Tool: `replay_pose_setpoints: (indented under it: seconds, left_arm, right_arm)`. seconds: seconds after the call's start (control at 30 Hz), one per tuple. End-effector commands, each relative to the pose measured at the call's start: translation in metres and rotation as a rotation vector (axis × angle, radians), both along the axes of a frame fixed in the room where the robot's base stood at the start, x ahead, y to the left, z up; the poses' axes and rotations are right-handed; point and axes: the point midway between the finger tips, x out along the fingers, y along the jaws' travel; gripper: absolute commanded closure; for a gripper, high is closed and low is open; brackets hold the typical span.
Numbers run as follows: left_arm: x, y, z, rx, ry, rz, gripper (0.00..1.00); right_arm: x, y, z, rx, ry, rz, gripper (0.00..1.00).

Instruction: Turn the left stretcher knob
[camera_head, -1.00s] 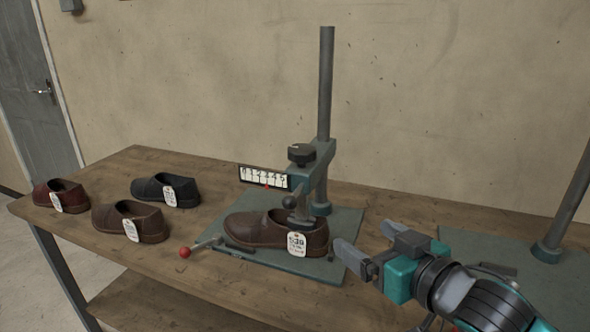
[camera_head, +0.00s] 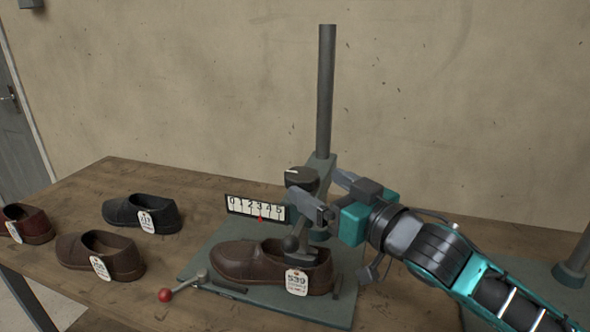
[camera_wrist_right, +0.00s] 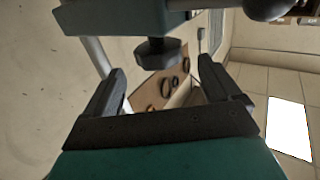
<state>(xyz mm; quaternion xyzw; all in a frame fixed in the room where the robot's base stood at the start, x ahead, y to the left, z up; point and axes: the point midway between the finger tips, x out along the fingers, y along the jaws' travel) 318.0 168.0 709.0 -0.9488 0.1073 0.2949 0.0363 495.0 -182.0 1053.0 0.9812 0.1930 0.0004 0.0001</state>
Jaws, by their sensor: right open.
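A brown shoe (camera_head: 245,262) with a white tag sits on the base below. The white scale (camera_head: 256,209) has a red pointer near 3. My left gripper is not in view.
A red-balled lever (camera_head: 166,295) sticks out at the base's front left. Several loose shoes stand on the wooden table (camera_head: 180,240) at left. A second stretcher's post (camera_head: 580,255) stands at the far right. The wall is behind.

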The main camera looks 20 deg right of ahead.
Motion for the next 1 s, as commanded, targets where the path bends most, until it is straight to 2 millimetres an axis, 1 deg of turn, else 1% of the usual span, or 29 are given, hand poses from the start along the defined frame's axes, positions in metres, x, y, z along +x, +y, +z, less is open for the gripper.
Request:
replay_pose_setpoints:
  seconds: [0.03, 0.2, 0.43, 0.6, 0.87, 0.9, 1.0]
  left_arm:
    - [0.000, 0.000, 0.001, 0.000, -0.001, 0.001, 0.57]
    - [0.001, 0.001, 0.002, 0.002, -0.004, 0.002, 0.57]
    - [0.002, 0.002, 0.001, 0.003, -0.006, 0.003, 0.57]
    - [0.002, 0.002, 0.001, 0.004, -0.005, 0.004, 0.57]
    - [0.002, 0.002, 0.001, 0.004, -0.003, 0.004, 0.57]
    - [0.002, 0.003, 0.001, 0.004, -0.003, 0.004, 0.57]
    - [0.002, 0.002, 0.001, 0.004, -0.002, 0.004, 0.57]
  right_arm:
    - [0.008, 0.003, 0.002, 0.002, -0.002, -0.001, 0.10]
    - [0.034, 0.014, 0.001, 0.002, -0.001, -0.001, 0.10]
    - [0.062, 0.025, 0.000, 0.000, 0.000, -0.001, 0.10]
    - [0.070, 0.029, 0.000, 0.000, 0.001, 0.000, 0.10]
    - [0.071, 0.029, 0.000, 0.000, 0.001, 0.000, 0.10]
    - [0.071, 0.029, 0.000, 0.000, 0.001, 0.000, 0.11]
    - [0.071, 0.029, 0.000, 0.000, 0.001, 0.000, 0.20]
